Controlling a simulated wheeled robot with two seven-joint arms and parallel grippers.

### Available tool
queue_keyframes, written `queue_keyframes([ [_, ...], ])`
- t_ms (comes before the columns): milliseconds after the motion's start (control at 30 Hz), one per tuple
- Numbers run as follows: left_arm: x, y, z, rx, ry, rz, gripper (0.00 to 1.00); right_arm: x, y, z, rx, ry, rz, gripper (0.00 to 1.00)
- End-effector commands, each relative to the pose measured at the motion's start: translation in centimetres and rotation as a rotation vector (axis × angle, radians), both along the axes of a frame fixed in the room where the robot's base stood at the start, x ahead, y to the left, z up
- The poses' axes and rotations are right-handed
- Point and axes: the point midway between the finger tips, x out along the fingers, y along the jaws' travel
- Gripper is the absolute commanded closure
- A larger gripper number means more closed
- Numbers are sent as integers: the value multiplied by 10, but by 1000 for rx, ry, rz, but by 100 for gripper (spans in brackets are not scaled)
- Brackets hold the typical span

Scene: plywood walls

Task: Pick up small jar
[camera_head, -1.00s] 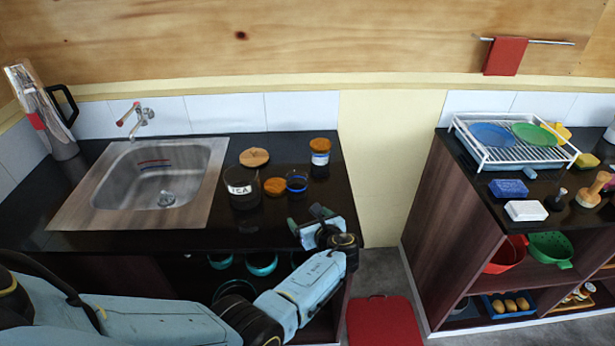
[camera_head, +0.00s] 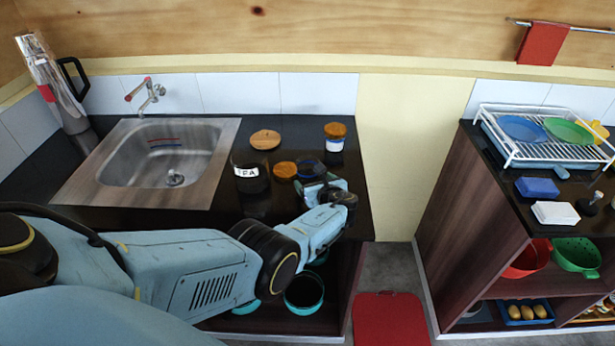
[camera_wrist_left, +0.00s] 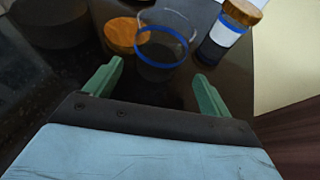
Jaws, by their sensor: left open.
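A small clear glass jar with a blue rim (camera_head: 312,167) stands open on the black counter; it also shows in the left wrist view (camera_wrist_left: 165,48). My left gripper (camera_head: 322,188) is open and empty on the near side of this jar. In the left wrist view the gripper's green fingertips (camera_wrist_left: 158,75) are spread either side of the jar's near part, and it is not gripped. In the head view the gripper partly hides the jar's base. My right gripper is not in view.
A wooden lid (camera_head: 285,170) and a larger labelled jar (camera_head: 250,178) stand left of the small jar. A lidded jar with a white-and-blue label (camera_head: 335,137) stands behind. Another wooden lid (camera_head: 265,139) lies farther back. The sink (camera_head: 165,155) is at left.

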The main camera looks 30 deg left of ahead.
Motion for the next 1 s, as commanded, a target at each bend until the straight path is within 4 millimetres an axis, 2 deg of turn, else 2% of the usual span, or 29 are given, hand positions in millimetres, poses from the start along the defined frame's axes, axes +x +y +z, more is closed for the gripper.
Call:
queue_keyframes([
  [100, 10, 22, -5, 1, -1, 4, 17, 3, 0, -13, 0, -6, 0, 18],
  [300, 19, 33, -12, 0, -1, 1, 17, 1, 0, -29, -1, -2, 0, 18],
  [633, 21, 35, -10, 0, 0, 1, 17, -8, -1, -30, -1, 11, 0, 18],
  [1000, 21, 35, -11, 0, 0, 1, 66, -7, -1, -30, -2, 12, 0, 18],
])
